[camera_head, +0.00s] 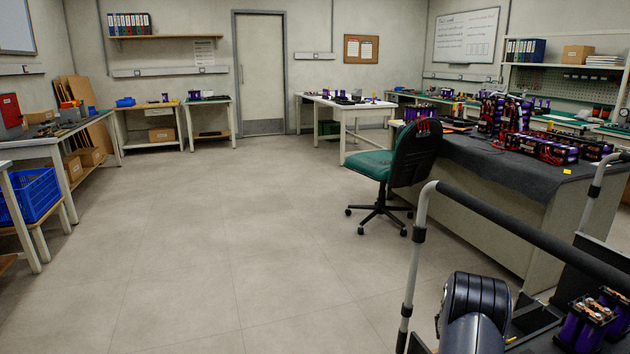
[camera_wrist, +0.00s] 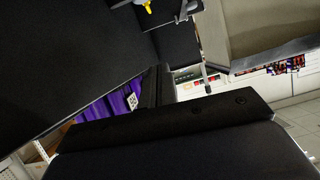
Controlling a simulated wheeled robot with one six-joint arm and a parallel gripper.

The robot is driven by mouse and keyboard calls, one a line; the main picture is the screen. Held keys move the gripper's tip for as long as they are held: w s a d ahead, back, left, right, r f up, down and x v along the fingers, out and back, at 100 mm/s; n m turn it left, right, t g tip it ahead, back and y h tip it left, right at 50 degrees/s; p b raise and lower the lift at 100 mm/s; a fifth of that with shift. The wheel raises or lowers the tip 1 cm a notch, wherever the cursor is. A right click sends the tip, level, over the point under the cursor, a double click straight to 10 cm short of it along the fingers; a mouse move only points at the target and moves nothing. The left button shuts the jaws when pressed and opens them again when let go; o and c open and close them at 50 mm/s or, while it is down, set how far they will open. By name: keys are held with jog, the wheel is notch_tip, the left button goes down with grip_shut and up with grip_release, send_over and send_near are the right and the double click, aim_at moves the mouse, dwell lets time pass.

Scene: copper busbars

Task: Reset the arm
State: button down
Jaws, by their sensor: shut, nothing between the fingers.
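My arm (camera_head: 475,305) shows at the bottom right of the head view, folded low beside a black rail; its end is not visible there. In the wrist view, the dark bar and plate across the bottom look like my gripper (camera_wrist: 165,122), which is shut with nothing held. Purple battery cells (camera_head: 590,318) with copper tops stand to the right of my arm in the head view. Purple surfaces with a white code label (camera_wrist: 112,104) show behind the bar in the wrist view, partly hidden by dark panels.
A dark-topped workbench (camera_head: 520,165) with battery packs stands at the right, and a green office chair (camera_head: 390,165) is in front of it. Tables line the left and back walls; a blue crate (camera_head: 32,195) is at the left. The middle floor (camera_head: 220,240) is clear.

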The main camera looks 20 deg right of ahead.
jog(key=d+r+p+v, duration=0.1)
jog(key=r+p+v, duration=0.1)
jog(key=v, duration=1)
jog(key=shift+a+r+h+p, duration=0.3)
jog(key=shift+r+p, duration=0.05)
jog(key=shift+p, duration=0.4)
jog(key=shift+a, duration=0.1)
